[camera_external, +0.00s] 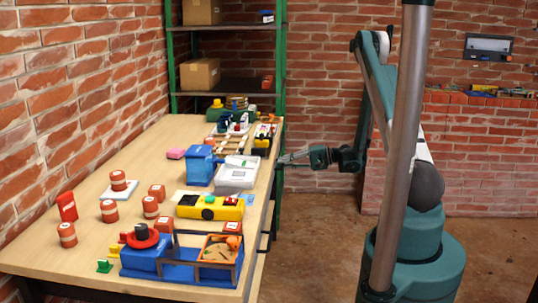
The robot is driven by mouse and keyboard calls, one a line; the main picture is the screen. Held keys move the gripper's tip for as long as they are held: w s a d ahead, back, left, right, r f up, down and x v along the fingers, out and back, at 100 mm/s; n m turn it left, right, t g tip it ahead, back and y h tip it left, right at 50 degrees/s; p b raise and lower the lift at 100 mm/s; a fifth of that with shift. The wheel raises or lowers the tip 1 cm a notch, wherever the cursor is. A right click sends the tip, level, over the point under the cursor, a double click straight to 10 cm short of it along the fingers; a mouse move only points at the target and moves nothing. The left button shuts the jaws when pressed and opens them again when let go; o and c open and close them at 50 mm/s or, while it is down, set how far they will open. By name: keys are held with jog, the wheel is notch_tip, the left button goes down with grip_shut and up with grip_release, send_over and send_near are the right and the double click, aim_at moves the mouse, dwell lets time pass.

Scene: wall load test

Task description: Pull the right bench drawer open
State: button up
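The wooden workbench (105,240) runs along the left, its long edge facing my arm. Under that edge, dark handle-like bars and drawer fronts (266,240) show at a steep angle. I cannot tell clearly which of them belongs to the right drawer, nor see any drawer standing open. My gripper (284,159) is beside the bench's long edge, towards its far end, at about bench-top height in the picture. Its fingers point left at the bench. They are too small to tell whether they are open or touch a handle. Nothing is visibly held.
The bench top holds a blue bin (201,166), a grey-white box (237,174), a yellow toolbox (210,207), a blue tray (143,259) and several red-brown cans. A green-framed shelf (282,60) stands behind. The floor (315,240) between bench and my base is clear.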

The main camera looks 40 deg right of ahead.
jog(key=shift+w+a, duration=0.2)
jog(key=shift+w, duration=0.05)
grip_shut()
jog(key=shift+s, duration=0.1)
jog(key=f+v, duration=0.3)
jog(key=v, duration=1.3)
jog(key=s+d+f+v, duration=0.1)
jog(key=f+v, duration=0.2)
jog(key=v, duration=1.3)
jog(key=f+v, duration=0.4)
jog(key=v, duration=1.1)
jog(key=shift+s+d, duration=0.45)
jog(key=shift+d, duration=0.2)
grip_release()
